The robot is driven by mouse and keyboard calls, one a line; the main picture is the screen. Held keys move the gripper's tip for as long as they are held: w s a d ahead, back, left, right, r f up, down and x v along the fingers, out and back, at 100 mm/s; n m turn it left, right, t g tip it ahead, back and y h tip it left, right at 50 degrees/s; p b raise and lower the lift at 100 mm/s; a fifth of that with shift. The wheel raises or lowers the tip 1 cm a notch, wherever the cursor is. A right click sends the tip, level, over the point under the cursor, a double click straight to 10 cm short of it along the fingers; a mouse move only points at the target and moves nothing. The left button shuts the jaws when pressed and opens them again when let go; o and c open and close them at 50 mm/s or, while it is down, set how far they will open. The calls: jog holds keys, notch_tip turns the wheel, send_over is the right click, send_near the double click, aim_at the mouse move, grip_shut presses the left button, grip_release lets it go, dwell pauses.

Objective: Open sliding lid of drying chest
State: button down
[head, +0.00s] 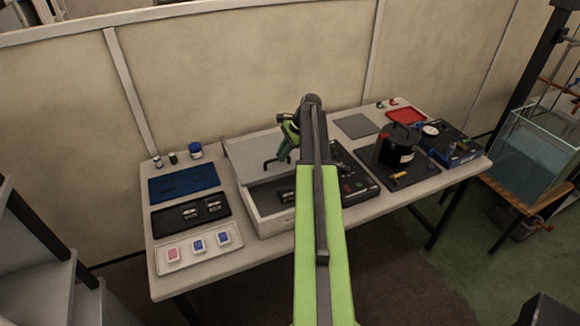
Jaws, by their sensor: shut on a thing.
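The drying chest (277,226) is a low, pale box in the middle of the table. Its flat grey lid (246,155) lies over the back left part of it. The front part shows a dark interior with a small dark item (287,196) in it. My gripper (274,164) is above the lid's right side, pointing down, with its dark fingers at the lid. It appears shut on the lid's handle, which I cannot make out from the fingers.
Left are a blue tray (184,170), a black tray (222,207), a pale tray (185,263) with coloured packets, and small bottles (196,151). Right are a black cylinder (398,146), a blue device with a gauge (462,151), a grey pad (355,126) and a red tray (405,115). A partition stands behind.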

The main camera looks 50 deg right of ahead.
jog(key=shift+w+d, duration=0.3)
jog(key=shift+w, duration=0.4)
jog(key=shift+w+d, duration=0.3)
jog(key=shift+w, duration=0.35)
jog(key=shift+w+d, duration=0.3)
jog(key=shift+w, duration=0.4)
jog(key=c, duration=1.5)
grip_release()
jog(key=shift+o, duration=0.2)
jog(key=p+v, duration=1.5)
jog(key=v, duration=0.2)
jog(key=shift+r+p, duration=0.25)
jog(key=shift+p, duration=0.15)
